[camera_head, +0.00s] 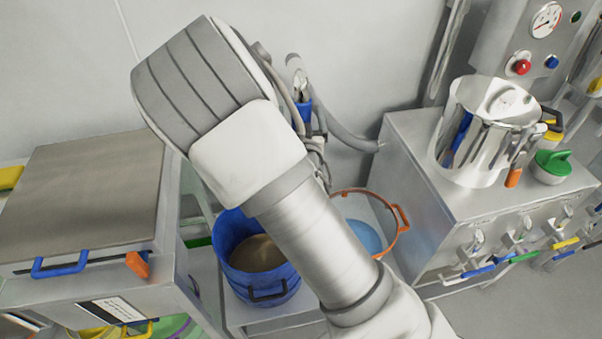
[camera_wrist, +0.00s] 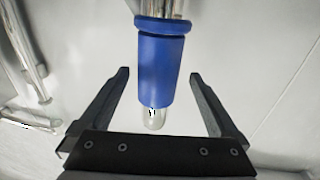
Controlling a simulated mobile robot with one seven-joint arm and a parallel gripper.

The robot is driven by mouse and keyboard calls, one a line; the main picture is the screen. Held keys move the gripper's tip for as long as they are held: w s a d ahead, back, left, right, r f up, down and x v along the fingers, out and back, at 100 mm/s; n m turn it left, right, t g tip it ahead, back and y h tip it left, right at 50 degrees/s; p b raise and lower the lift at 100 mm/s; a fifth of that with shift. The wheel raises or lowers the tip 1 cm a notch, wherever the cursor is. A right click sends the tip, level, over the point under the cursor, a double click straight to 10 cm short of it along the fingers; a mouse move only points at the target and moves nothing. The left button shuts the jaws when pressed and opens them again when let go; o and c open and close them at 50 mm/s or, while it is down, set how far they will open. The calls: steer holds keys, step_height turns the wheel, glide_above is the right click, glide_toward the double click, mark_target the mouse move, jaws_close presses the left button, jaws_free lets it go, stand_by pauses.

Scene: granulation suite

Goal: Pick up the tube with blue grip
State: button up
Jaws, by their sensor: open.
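The tube with blue grip (camera_wrist: 160,68) shows in the wrist view as a metal tube with a blue sleeve and a clear or shiny rounded end. My gripper (camera_wrist: 160,75) is open, with one dark finger on each side of the blue sleeve and a gap on both sides. Nothing is held. In the head view a small blue grip (camera_head: 304,110) shows behind my arm, near the wall and the grey hoses. My arm hides most of that spot, and my fingers cannot be made out there.
A blue bucket (camera_head: 225,243) with brown powder and an orange-rimmed container (camera_head: 401,217) stand below my arm. A steel cabinet (camera_head: 405,160) at right bears a shiny steel pot (camera_head: 478,150) and a green-lidded item (camera_head: 552,163). A flat-topped steel unit (camera_head: 80,195) stands at left.

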steer(key=w, duration=0.5)
steer(key=shift+d+f, duration=0.1)
steer(key=shift+f, duration=0.1)
steer(key=shift+s, duration=0.1)
jaws_close()
steer(key=shift+r, duration=0.1)
